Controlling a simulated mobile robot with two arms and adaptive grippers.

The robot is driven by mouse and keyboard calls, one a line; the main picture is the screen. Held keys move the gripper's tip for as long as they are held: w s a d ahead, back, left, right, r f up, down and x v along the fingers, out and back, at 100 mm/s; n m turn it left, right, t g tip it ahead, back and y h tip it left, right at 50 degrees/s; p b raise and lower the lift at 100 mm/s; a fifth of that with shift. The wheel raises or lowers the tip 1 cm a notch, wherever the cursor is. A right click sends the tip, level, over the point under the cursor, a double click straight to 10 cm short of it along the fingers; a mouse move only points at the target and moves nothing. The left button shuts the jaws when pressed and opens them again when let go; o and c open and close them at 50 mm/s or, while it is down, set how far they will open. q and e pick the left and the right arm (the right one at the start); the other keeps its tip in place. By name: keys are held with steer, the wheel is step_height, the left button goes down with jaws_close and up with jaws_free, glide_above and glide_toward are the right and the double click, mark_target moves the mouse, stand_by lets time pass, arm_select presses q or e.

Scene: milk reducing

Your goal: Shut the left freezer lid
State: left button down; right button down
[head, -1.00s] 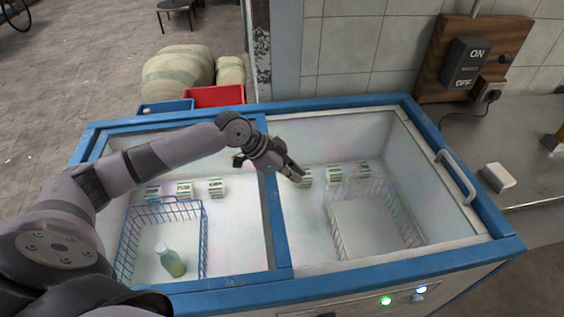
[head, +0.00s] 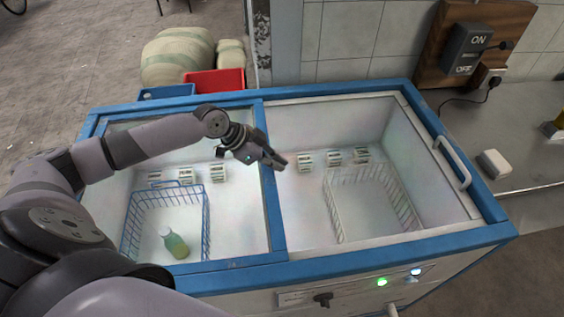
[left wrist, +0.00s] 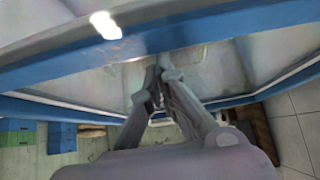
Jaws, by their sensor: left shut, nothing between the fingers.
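The chest freezer (head: 350,253) has a blue rim and two bays. The left bay shows a blue wire basket (head: 206,222) holding a bottle (head: 175,244). The right bay looks uncovered; I cannot tell whether clear glass lies over the left one. A blue divider strip (head: 274,215) runs between them. A pale handle (head: 453,163) is at the right side. My left gripper (head: 280,162) is shut and empty, across the divider with its tips just right of it. In the left wrist view its fingers (left wrist: 162,85) point towards the freezer. My right gripper is not in view.
A white basket (head: 372,205) and several small cartons (head: 334,157) are in the right bay. A red crate (head: 218,80) and sacks (head: 178,56) stand behind. A wall switch (head: 468,50) and counter (head: 530,165) are at the right.

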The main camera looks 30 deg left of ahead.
arm_select(q)
steer(key=shift+s+a+f, duration=0.3)
steer(key=shift+s+a, duration=0.05)
steer(key=shift+a, duration=0.15)
steer(key=shift+s+a+r, duration=0.1)
steer(key=shift+a+r, duration=0.1)
steer(key=d+v, duration=0.1)
steer(key=v, duration=1)
steer(key=shift+a+r, duration=0.2)
steer(key=shift+r, duration=0.4)
